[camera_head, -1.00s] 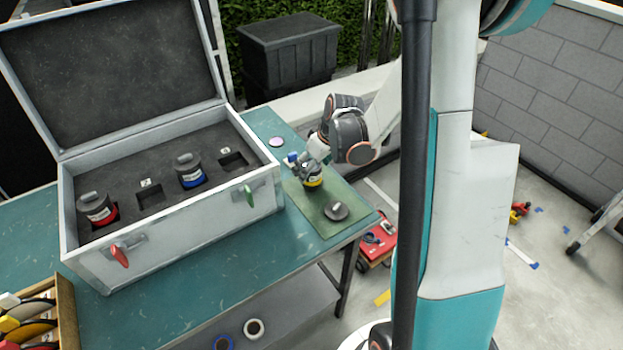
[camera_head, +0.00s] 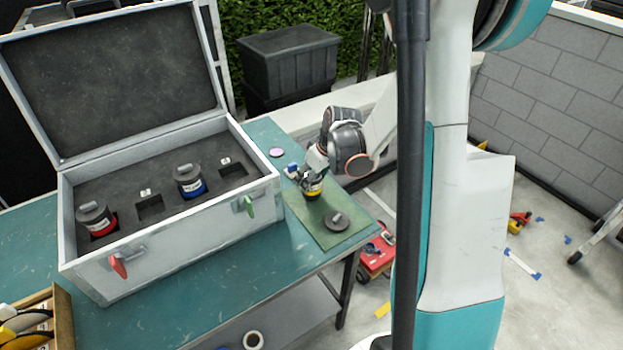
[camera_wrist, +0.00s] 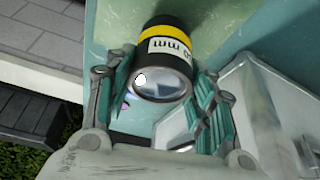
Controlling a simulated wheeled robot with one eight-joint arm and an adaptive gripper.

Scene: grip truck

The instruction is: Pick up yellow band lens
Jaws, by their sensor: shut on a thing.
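The yellow band lens (camera_wrist: 164,58) is a black cylinder with a yellow ring and a white label. In the wrist view it sits between the two fingers of my gripper (camera_wrist: 165,95), which is shut on it. In the head view the lens (camera_head: 313,188) shows at the green mat (camera_head: 340,232) on the table's right end, with my gripper (camera_head: 312,172) at its top. I cannot tell whether its base touches the mat.
An open grey case (camera_head: 175,247) with dark foam stands left of the mat. It holds a red band lens (camera_head: 97,217) and a blue band lens (camera_head: 188,181), with two empty slots. A dark round cap (camera_head: 337,221) lies on the mat. A small disc (camera_head: 276,153) lies behind.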

